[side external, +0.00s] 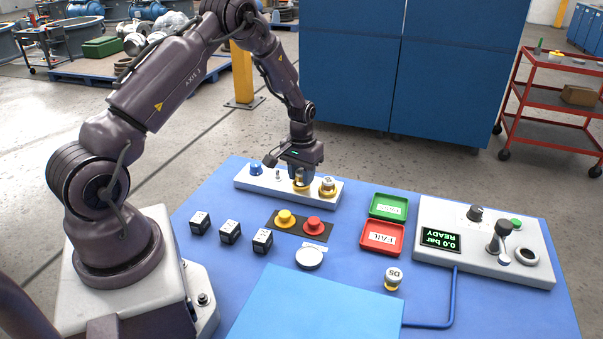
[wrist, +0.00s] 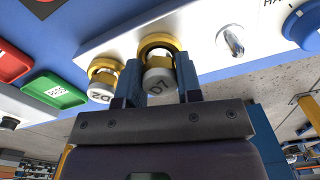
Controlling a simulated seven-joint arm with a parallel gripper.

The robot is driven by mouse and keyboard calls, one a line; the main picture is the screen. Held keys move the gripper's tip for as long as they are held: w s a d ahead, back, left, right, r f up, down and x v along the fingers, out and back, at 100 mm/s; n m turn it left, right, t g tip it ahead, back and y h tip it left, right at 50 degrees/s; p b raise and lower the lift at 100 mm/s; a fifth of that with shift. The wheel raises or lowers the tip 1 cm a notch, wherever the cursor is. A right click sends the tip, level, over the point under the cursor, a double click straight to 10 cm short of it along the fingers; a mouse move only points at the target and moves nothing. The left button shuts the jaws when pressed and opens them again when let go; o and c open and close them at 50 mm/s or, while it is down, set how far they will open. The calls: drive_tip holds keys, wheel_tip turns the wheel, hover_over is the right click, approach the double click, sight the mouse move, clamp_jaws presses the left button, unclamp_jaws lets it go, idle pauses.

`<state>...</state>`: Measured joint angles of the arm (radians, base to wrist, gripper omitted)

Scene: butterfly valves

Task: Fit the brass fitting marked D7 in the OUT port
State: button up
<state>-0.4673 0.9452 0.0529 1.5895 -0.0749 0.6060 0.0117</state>
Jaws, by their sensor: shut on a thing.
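The D7 fitting (wrist: 158,84) has a white cap marked D7 and a brass collar. In the wrist view it sits between the two fingers of my gripper (wrist: 160,80), which is shut on it. In the side view my gripper (side external: 301,180) points down over the white panel (side external: 262,183), with brass (side external: 301,186) showing beneath it. The brass collar is at or close to the panel face; I cannot tell whether it is seated or lifted. No OUT label is legible in either view.
The D2 fitting (wrist: 100,92) stands close beside D7 on the panel. The D5 fitting (side external: 393,279) stands on the blue table. A grey test box (side external: 490,262) with a lever and a "0.0 bar READY" display is at right. Green (side external: 389,207) and red (side external: 381,238) trays lie between.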

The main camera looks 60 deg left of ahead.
drive_tip(key=shift+f, duration=0.45)
idle(0.5)
drive_tip(key=o, duration=0.8)
drive_tip(key=shift+o, duration=0.5)
drive_tip(key=shift+s+a, duration=0.2)
drive_tip(key=c, duration=0.3)
drive_tip(key=shift+r, duration=0.15)
drive_tip(key=o, duration=0.4)
drive_tip(key=shift+r, duration=0.35)
drive_tip(key=shift+w+d+r, duration=0.1)
drive_tip(key=shift+r, duration=1.6)
drive_tip(key=shift+w+d+r, duration=0.1)
drive_tip(key=shift+r, duration=1.55)
